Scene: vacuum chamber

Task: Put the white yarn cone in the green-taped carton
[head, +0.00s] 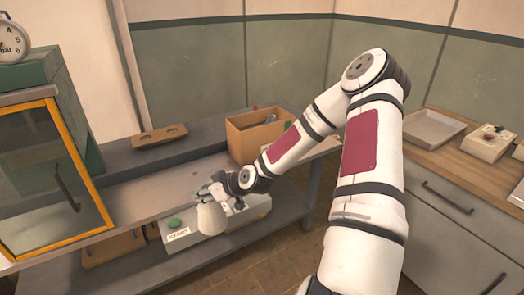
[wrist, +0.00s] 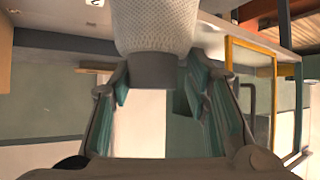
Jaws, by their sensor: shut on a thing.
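My gripper (head: 218,190) is shut on the narrow end of the white yarn cone (head: 211,219), which hangs below it in front of the bench's edge. In the wrist view the cone's textured white body (wrist: 155,25) fills the top middle, and its grey tip (wrist: 153,70) sits between the two fingers (wrist: 165,85). An open brown carton (head: 248,143) stands on the bench beyond my gripper, partly hidden by my forearm, with dark items inside. I cannot make out green tape on it.
A pale box with a green button (head: 178,232) is on the lower shelf below the cone, beside brown boxes (head: 112,248). A yellow-framed glass door (head: 50,180) stands at left. A wooden piece with holes (head: 160,136) lies on the back ledge. A tray (head: 432,128) sits on the right counter.

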